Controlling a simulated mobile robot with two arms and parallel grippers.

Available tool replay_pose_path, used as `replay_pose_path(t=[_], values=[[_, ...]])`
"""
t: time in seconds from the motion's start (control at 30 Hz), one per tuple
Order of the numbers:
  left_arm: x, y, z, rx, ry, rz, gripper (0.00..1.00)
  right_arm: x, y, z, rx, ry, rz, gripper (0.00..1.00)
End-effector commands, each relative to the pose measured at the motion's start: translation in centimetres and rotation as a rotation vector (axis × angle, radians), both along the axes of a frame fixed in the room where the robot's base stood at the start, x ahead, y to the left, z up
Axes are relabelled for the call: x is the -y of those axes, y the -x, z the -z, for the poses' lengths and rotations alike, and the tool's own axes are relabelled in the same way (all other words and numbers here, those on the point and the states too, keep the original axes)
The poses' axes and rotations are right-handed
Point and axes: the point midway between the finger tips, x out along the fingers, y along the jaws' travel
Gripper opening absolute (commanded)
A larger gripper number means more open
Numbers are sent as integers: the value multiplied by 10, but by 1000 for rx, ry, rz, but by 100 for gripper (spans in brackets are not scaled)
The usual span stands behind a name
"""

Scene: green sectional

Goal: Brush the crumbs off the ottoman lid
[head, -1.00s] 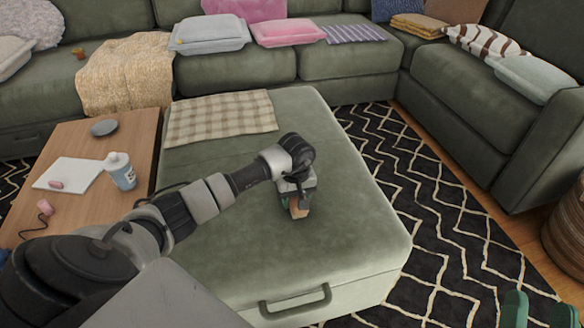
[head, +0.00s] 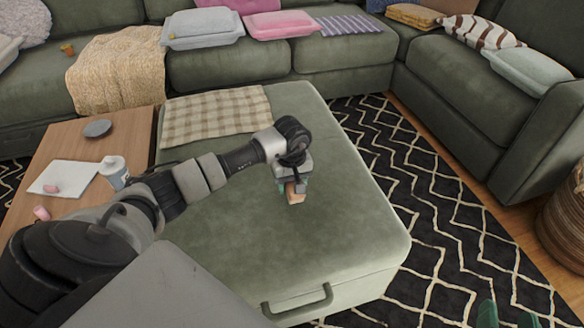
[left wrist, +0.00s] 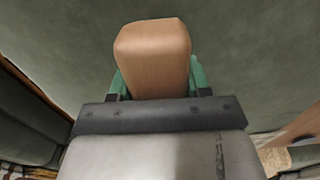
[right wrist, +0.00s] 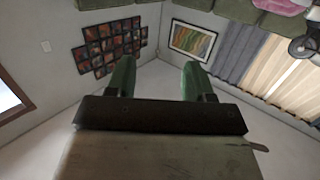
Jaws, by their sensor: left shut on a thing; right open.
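The ottoman (head: 330,235) is a large green block with a flat lid and a green handle (head: 297,304) at its front. My left gripper (head: 293,186) is over the middle of the lid, pointing down. It is shut on a tan block-like thing, seemingly the brush (head: 296,197). In the left wrist view the tan block (left wrist: 153,58) sits between the green fingers, its far end hidden. I cannot tell whether it touches the lid. I cannot make out any crumbs. My right gripper (right wrist: 158,80) is open and empty, away from the ottoman; its tips show at the head view's lower right.
A checked cloth (head: 213,115) lies on the lid's far left. The wooden table (head: 75,218) at left holds a white bottle (head: 114,172), a white board (head: 62,176) and a grey disc (head: 97,128). Green sofas with pillows stand behind and right. A patterned rug (head: 440,225) is open at right.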

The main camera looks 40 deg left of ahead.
Motion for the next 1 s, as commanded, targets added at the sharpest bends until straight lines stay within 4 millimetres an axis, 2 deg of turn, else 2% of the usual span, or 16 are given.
replay_pose_path(t=[0.37, 1.0], values=[[-1, 1, -16, 1, -1, -6, 22, 9, 12, 28, -237, 58, 15, 52], [-2, 2, -37, 1, 0, -16, 22, 26, 48, 66, -608, 144, 41, 52]])
